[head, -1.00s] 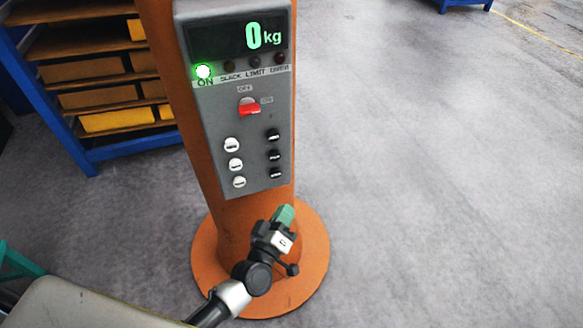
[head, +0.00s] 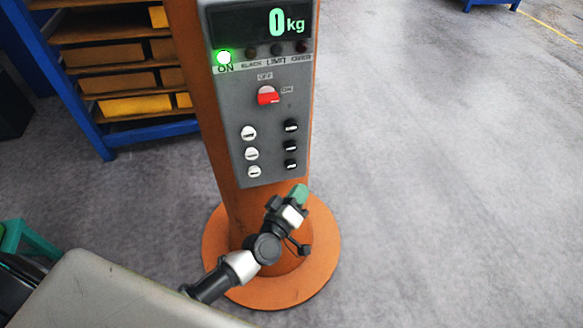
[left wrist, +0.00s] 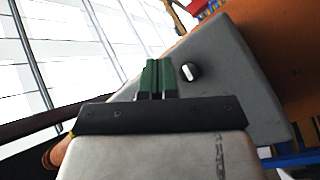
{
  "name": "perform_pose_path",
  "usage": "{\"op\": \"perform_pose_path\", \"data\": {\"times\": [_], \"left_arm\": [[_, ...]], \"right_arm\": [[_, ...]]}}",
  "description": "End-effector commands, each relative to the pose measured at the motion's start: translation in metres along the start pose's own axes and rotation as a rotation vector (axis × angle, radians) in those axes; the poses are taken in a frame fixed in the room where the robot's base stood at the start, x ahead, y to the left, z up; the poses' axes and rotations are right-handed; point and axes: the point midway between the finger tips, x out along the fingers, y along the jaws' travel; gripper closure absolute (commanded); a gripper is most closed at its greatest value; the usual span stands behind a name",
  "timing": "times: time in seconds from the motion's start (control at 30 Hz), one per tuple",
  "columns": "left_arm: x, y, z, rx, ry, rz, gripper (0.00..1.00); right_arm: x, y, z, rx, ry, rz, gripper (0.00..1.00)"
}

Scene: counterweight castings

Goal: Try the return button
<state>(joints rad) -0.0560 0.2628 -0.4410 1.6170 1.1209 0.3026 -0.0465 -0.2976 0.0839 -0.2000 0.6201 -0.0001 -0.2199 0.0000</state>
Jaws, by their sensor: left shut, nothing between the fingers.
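A grey control panel (head: 268,120) is mounted on an orange column. Its display (head: 285,24) reads 0 kg, and the ON lamp (head: 224,58) glows green. A red switch (head: 268,96) sits below the lamps. Below that are a left row of white buttons (head: 251,154) and a right row of black buttons (head: 291,146); their labels are too small to read. My left gripper (head: 300,192) is just below the panel's lower right corner in the head view. Its green fingers (left wrist: 156,76) are shut and empty. In the left wrist view, one button (left wrist: 190,71) shows just right of the fingertips.
The column's round orange base (head: 315,280) stands on the grey floor. A blue shelf rack (head: 82,100) with yellow and brown boxes stands behind at the left. The floor to the right (head: 450,180) is clear.

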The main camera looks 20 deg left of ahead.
Motion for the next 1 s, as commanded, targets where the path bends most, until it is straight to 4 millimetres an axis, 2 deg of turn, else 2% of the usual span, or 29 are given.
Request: {"op": "perform_pose_path", "data": {"times": [0.1, 0.33, 1.0], "left_arm": [[0.012, -0.010, -0.007, 0.001, 0.001, 0.001, 1.00], [0.026, -0.020, -0.018, 0.001, 0.000, 0.000, 1.00], [0.029, -0.021, -0.021, 0.001, 0.000, 0.000, 1.00]], "right_arm": [[0.008, -0.001, 0.001, 0.000, 0.000, -0.001, 0.57], [0.012, -0.004, 0.002, 0.002, -0.001, -0.005, 0.57], [0.012, -0.006, 0.002, 0.003, -0.002, -0.007, 0.57]]}}
